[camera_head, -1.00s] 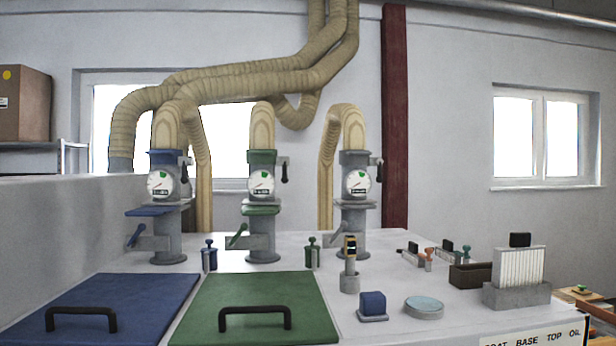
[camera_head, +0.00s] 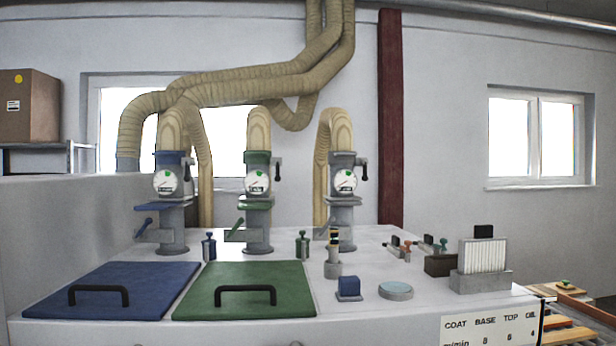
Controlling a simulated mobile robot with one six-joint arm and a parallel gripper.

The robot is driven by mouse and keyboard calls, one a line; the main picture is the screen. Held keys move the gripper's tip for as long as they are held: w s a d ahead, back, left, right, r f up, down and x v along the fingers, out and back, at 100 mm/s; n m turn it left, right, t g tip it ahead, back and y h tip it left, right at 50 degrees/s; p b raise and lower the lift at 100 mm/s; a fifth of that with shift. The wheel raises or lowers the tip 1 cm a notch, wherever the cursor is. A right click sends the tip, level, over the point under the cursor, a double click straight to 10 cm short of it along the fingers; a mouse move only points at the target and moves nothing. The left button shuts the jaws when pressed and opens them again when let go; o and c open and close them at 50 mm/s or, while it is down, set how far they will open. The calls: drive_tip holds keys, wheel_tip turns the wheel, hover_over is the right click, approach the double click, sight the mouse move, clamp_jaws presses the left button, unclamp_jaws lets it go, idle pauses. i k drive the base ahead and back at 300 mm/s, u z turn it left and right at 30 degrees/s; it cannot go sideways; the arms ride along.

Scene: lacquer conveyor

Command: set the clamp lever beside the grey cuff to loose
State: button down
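The grey cuff (camera_head: 342,158) sits at the top of the rightmost of three pipe stations, under a tan hose. The small black clamp lever (camera_head: 364,171) is just right of this cuff; its handle appears to hang downward. Below the cuff is a round dial gauge (camera_head: 345,181) with a green mark. A separate grey handle (camera_head: 322,233) sticks out left, lower on the same station. My gripper is not in view.
Blue (camera_head: 170,158) and green (camera_head: 257,158) cuffs with similar black levers stand to the left. The air right of the grey station looks clear.

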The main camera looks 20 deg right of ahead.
sight(364, 163)
drive_tip(key=k, duration=1.2)
drive_tip(key=z, duration=0.85)
drive_tip(key=i, duration=0.95)
drive_tip(key=u, duration=0.05)
